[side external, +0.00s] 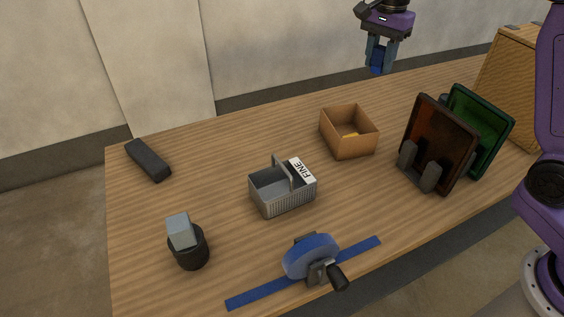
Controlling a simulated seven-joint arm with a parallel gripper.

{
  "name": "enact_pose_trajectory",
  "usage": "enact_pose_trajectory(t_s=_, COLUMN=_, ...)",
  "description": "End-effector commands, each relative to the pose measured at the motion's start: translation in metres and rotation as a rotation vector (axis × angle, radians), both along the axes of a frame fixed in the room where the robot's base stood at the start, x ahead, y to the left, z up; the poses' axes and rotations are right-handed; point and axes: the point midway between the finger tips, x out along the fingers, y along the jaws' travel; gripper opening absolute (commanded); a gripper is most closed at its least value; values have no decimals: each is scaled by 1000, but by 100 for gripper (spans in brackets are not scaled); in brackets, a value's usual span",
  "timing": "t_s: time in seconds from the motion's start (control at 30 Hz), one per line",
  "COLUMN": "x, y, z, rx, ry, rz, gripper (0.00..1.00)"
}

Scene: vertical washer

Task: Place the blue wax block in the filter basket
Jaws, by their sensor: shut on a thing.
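My gripper (379,61) is at the top of the side external view, raised well above the back of the table. It is shut on the blue wax block (377,63), which shows between its fingers. The filter basket is the grey ribbed basket (286,203) with an upright handle and a white "FINE" label, standing mid-table. It lies below and to the left of my gripper in the picture. Its visible inside looks empty.
An open cardboard box (349,146) with something yellow inside stands behind the basket. Brown (440,143) and green (484,128) panels stand at right. A blue clamp-like tool (311,258) is in front. A dark cup (190,251) holds a pale block. A dark bar (148,160) lies far left.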

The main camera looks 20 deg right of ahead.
Motion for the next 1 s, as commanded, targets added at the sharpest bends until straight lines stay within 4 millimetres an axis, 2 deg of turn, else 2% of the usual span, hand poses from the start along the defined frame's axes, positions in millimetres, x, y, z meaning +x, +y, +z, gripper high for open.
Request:
enact_pose_trajectory(t_s=0.03, x=-11, y=24, z=1, rx=0, ry=0, rz=46, gripper=5)
enact_pose_trajectory(t_s=0.2, x=-52, y=91, z=-1, rx=0, ry=0, rz=180, gripper=5)
enact_pose_trajectory(t_s=0.3, x=-75, y=120, z=-2, rx=0, ry=-1, rz=247, gripper=5)
enact_pose_trajectory(t_s=0.4, x=-95, y=141, z=-4, rx=0, ry=-1, rz=300, gripper=5)
enact_pose_trajectory(t_s=0.67, x=-132, y=173, z=-9, rx=0, ry=1, rz=389, gripper=5)
enact_pose_trajectory(t_s=0.9, x=-129, y=170, z=-46, rx=-2, ry=5, rz=383, gripper=5)
enact_pose_trajectory(t_s=1.0, x=-129, y=171, z=-54, rx=-1, ry=2, rz=383, gripper=5)
